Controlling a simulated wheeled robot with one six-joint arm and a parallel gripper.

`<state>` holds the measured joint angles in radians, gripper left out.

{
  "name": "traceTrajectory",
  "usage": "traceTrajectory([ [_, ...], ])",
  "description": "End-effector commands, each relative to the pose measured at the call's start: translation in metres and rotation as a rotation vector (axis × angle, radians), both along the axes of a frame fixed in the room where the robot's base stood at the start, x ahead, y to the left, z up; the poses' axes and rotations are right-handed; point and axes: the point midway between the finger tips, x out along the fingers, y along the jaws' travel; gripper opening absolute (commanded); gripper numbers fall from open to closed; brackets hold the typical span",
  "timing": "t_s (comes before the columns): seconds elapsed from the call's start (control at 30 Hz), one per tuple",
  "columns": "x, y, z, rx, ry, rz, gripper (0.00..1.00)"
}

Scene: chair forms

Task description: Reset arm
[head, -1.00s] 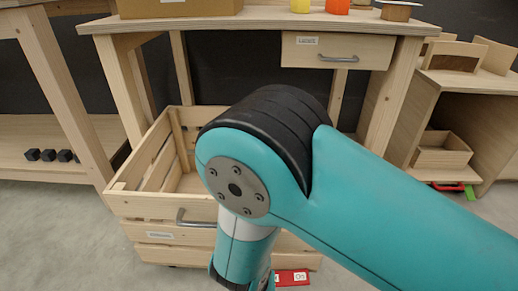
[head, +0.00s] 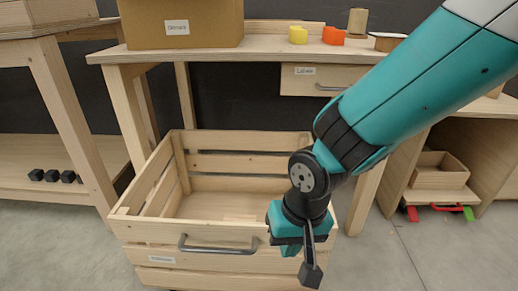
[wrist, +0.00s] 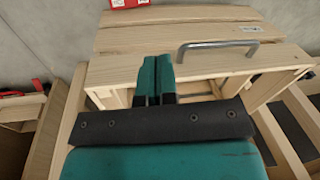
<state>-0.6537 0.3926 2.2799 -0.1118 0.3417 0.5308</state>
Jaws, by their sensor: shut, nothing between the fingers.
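My gripper (head: 311,274) hangs at the end of my teal arm, in front of the right part of the wooden crate in the head view. Its fingers are shut and empty. The shut fingers also show in the wrist view (wrist: 156,72), in front of the crate's front board and grey handle. My arm comes down from the upper right and hides part of the workbench and drawer.
The slatted wooden crate (head: 210,258) stands on the floor and looks empty. The workbench (head: 112,56) behind bears a cardboard box (head: 180,30), a yellow piece (head: 298,34) and an orange piece (head: 333,36). A red card (wrist: 125,3) lies near the crate.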

Motion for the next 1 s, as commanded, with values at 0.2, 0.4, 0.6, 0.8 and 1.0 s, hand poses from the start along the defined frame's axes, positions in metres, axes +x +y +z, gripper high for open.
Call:
traceTrajectory([
  [0.2, -0.036, -0.051, 0.103, 0.118, -0.010, 0.182, 0.00],
  [0.4, -0.073, -0.079, 0.148, 0.171, -0.049, 0.330, 0.00],
  [0.6, -0.103, -0.098, 0.183, 0.194, -0.087, 0.448, 0.00],
  [0.8, -0.102, -0.097, 0.230, 0.193, -0.083, 0.444, 0.00],
  [1.0, -0.101, -0.096, 0.291, 0.193, -0.083, 0.443, 0.00],
])
